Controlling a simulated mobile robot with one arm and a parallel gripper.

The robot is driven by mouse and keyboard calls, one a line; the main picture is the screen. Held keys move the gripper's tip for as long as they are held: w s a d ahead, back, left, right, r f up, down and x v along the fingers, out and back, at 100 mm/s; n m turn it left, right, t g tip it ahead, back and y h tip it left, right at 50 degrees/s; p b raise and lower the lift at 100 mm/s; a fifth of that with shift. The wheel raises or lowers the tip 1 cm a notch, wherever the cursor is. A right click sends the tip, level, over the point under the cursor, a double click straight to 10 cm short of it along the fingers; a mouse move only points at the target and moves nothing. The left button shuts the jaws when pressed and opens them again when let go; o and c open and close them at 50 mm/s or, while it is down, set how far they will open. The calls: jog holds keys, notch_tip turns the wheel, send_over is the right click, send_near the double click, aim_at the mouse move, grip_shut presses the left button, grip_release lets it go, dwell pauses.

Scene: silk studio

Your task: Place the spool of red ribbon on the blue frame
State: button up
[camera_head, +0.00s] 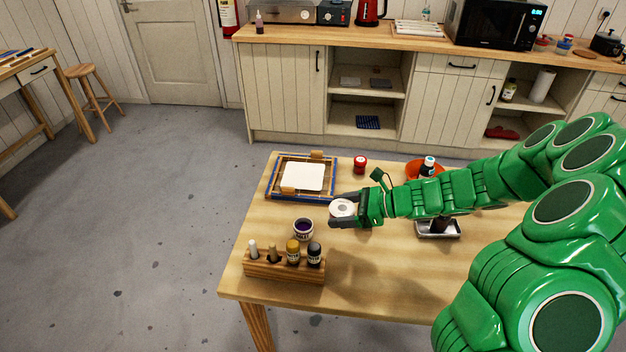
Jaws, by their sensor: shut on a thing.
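My gripper (340,210) is shut on a round white-topped spool (342,207) with a grey centre. Its side is mostly hidden by the fingers, so I cannot tell the ribbon's colour. It is held above the table, right of the purple-topped jar. The blue-edged frame (269,188) lies on the table's far left part, up and left of my gripper. A white sheet (303,176) lies within it, with wooden blocks at two of its sides. A small red round thing with a white patch (360,164) stands right of the frame; I cannot tell whether it is a spool.
The purple-topped jar (303,230) and a wooden rack (284,269) of several bottles stand at the front left. An orange bowl (411,170), a white-labelled bottle (428,167) and a metal tray (437,234) are near my arm. Bare table lies at the front middle.

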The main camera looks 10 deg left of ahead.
jog(key=w+a+r+m+t, duration=0.4)
jog(key=w+a, duration=0.5)
jog(key=w, duration=0.3)
jog(key=h, duration=0.1)
send_over(303, 175)
jog(key=s, duration=0.1)
jog(key=f, duration=0.8)
jog(key=shift+d+f, duration=0.1)
jog(key=shift+d, duration=0.2)
jog(key=shift+w+a+f, duration=0.25)
jog(key=shift+w+f, duration=0.15)
jog(key=shift+f, duration=0.3)
jog(key=shift+w+f, duration=0.1)
jog(key=shift+f, duration=1.4)
jog(key=shift+f, duration=0.1)
jog(key=o, duration=1.1)
jog(key=shift+c, duration=0.2)
